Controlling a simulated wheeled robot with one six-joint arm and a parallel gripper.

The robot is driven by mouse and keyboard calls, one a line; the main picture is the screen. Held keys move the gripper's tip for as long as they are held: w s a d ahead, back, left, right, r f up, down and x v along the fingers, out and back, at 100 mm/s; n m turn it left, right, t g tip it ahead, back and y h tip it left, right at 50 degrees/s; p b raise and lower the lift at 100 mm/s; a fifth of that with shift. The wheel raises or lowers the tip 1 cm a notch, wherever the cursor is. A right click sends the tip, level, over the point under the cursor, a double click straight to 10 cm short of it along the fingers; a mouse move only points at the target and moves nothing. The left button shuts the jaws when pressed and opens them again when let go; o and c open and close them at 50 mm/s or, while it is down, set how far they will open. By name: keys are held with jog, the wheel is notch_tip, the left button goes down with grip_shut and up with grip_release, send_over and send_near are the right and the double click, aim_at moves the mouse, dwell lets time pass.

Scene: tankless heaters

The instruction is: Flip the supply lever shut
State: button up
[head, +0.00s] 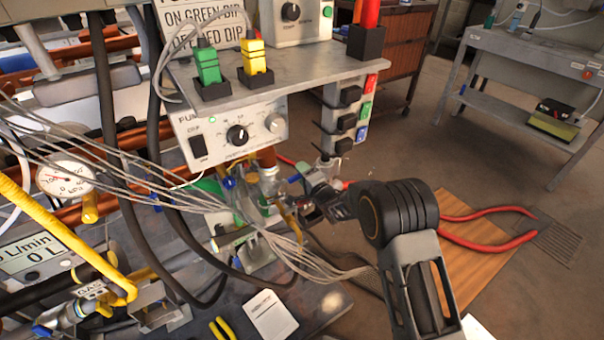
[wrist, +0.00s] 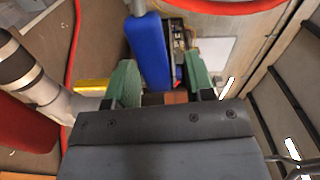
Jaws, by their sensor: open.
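A blue lever handle (wrist: 148,50) shows large in the wrist view. It lies in line with the gap between my fingertips, close to the left one; I cannot tell whether they touch. Which lever is the supply lever is not marked in what I can read. My gripper (wrist: 160,86) is open, with a green pad on each finger. In the head view my gripper (head: 312,200) is at the valve fittings (head: 270,186) below the pump box, and its fingertips are hard to make out there.
A pump control box (head: 232,135) hangs under a grey shelf (head: 300,72) above my gripper. Grey cables (head: 290,255) and black hoses (head: 185,225) run close on the left. A red hose (head: 480,245) lies over a wooden board (head: 490,270). Open floor lies to the right.

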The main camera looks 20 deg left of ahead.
jog(key=shift+d, duration=0.1)
jog(key=p+v, duration=0.3)
jog(key=v, duration=1)
jog(key=shift+s+d, duration=0.2)
jog(key=shift+d, duration=0.1)
